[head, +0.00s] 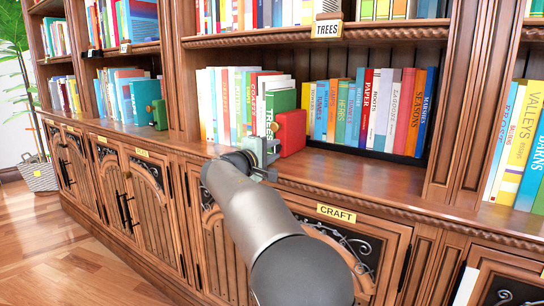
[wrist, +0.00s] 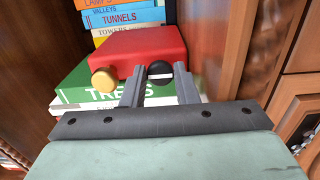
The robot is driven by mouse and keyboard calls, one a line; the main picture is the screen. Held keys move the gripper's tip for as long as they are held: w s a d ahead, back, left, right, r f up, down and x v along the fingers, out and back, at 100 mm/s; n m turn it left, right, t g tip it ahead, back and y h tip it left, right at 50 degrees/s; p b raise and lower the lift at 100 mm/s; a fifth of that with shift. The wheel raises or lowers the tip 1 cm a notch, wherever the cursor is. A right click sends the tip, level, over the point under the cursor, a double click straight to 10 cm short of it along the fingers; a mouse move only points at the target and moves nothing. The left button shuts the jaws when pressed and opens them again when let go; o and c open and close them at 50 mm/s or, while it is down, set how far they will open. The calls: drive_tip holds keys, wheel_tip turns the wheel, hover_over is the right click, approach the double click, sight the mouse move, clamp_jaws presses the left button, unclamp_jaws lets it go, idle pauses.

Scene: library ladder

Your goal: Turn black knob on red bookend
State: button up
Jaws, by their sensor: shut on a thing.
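The red bookend (head: 291,131) stands on the shelf ledge against a row of books; it also shows in the wrist view (wrist: 140,48). In the wrist view its near face carries a black knob (wrist: 159,70) with a white line across it and a gold knob (wrist: 104,79) to the left. My gripper (wrist: 159,88) is at the black knob, with its two grey fingers closed at the knob's two sides. In the head view my gripper (head: 262,158) is at the bookend's left side, and my arm hides part of the ledge.
A green book marked TREES (head: 281,112) stands right beside the bookend. More books (head: 370,105) fill the shelf to the right. A wooden upright (wrist: 235,45) is close on the right in the wrist view. A green bookend (head: 160,114) stands on the shelf farther left.

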idle(0.4)
drive_tip(key=o, duration=1)
drive_tip(key=shift+c, duration=0.2)
drive_tip(key=shift+f, duration=0.15)
drive_tip(key=shift+p, duration=0.4)
